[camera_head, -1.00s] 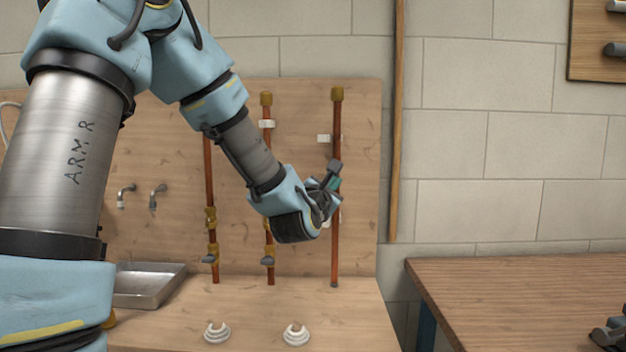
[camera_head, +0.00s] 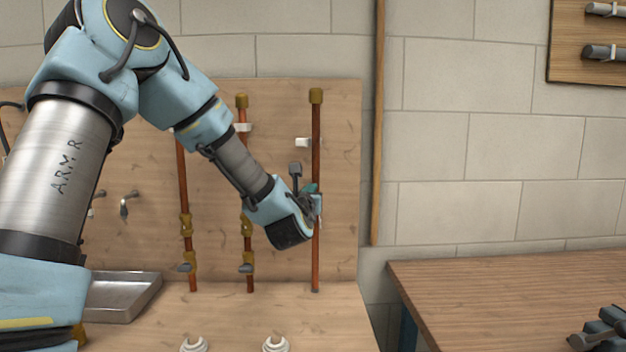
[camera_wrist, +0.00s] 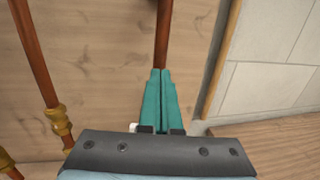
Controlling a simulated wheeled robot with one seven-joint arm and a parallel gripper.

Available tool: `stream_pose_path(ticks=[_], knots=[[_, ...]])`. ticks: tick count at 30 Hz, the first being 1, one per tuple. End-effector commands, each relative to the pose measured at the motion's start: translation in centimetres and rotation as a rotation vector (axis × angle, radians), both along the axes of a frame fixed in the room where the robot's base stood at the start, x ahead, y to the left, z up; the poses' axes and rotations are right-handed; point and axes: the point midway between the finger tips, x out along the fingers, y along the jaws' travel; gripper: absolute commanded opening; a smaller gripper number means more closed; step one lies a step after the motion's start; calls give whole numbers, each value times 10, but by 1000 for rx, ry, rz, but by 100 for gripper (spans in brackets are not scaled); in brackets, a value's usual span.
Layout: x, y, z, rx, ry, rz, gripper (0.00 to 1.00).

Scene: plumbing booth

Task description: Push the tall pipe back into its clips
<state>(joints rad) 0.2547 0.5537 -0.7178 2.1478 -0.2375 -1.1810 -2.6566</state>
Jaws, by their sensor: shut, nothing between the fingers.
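The tall pipe (camera_head: 316,135) is copper with a brass cap on top and stands upright at the right side of the wooden panel. A white clip (camera_head: 303,142) shows on the panel just left of the pipe, apart from it in this view. My gripper (camera_head: 317,200) is at the pipe's lower half, its teal fingers overlapping it. In the wrist view, the shut teal fingers (camera_wrist: 160,75) point at the pipe (camera_wrist: 162,35), with nothing between them. The lower clip is mostly hidden by my gripper, and I cannot tell whether the fingers touch the pipe.
Two other copper pipes with brass fittings, a middle one (camera_head: 247,190) and a left one (camera_head: 184,190), stand left of my gripper. A metal sink (camera_head: 125,298) and white round fittings (camera_head: 275,345) are below. A wooden bench (camera_head: 500,285) stands at the right.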

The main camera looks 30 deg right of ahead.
Motion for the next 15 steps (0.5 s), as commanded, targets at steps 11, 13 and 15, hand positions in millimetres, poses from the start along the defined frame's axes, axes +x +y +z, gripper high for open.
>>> stream_pose_path(ticks=[11,13,15], knots=[[30,-22,3,0,0,0,0],[30,-22,3,1,-1,0,0],[30,-22,3,1,-1,0,0]])
